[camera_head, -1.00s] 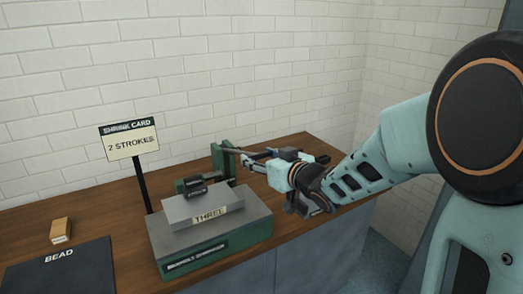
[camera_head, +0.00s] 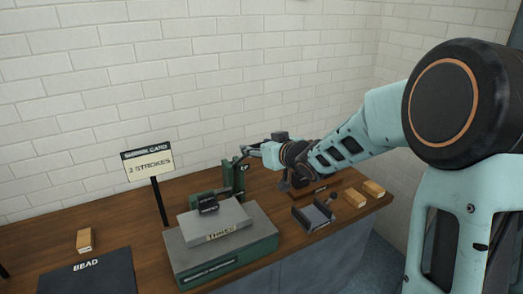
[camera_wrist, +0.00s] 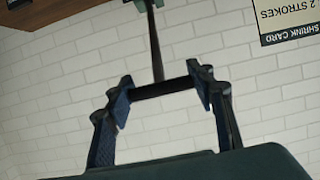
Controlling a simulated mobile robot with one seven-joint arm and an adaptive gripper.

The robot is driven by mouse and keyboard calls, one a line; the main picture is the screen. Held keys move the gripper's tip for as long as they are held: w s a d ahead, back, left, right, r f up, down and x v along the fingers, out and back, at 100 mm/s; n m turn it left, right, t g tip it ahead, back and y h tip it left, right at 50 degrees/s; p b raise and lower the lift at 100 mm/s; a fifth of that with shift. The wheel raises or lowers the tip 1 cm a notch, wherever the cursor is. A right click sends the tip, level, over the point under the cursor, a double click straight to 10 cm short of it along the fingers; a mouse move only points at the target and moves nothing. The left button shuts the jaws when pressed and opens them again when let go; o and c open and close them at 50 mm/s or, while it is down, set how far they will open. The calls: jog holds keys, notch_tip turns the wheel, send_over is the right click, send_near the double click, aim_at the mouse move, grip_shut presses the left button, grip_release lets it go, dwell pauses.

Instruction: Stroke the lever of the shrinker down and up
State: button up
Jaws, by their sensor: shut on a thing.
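The shrinker (camera_head: 188,260) is a green base on the bench, with a grey block marked THREE (camera_head: 205,228) on top. A green upright (camera_head: 228,182) stands at its back. Its lever (camera_head: 240,158) runs from the top of the upright up and right to my gripper (camera_head: 252,148). In the wrist view the lever's dark rod (camera_wrist: 155,40) ends in a crossbar (camera_wrist: 165,88). My gripper (camera_wrist: 160,92) is shut on this crossbar, one finger at each end.
The shrink card (camera_head: 150,165) reads 2 STROKES on a post left of the shrinker. A BEAD mat (camera_head: 88,282) and a wooden block (camera_head: 84,240) lie left. A grey fixture (camera_head: 312,216) and wooden blocks (camera_head: 355,197) stand right. A brick wall (camera_head: 250,60) is behind.

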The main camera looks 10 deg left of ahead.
jog(key=shift+w+a+r+p, duration=0.35)
jog(key=shift+w+r, duration=0.15)
jog(key=shift+r, duration=0.2)
jog(key=shift+w+a+r+p, duration=0.35)
jog(key=shift+w+r, duration=0.1)
jog(key=shift+r, duration=0.25)
jog(key=o, duration=1.7)
jog(key=shift+f, duration=0.1)
jog(key=shift+d+f, duration=0.1)
jog(key=shift+s, duration=0.15)
jog(key=shift+s+d, duration=0.2)
jog(key=shift+d, duration=0.05)
jog(key=v, duration=1.1)
jog(key=shift+s, duration=0.1)
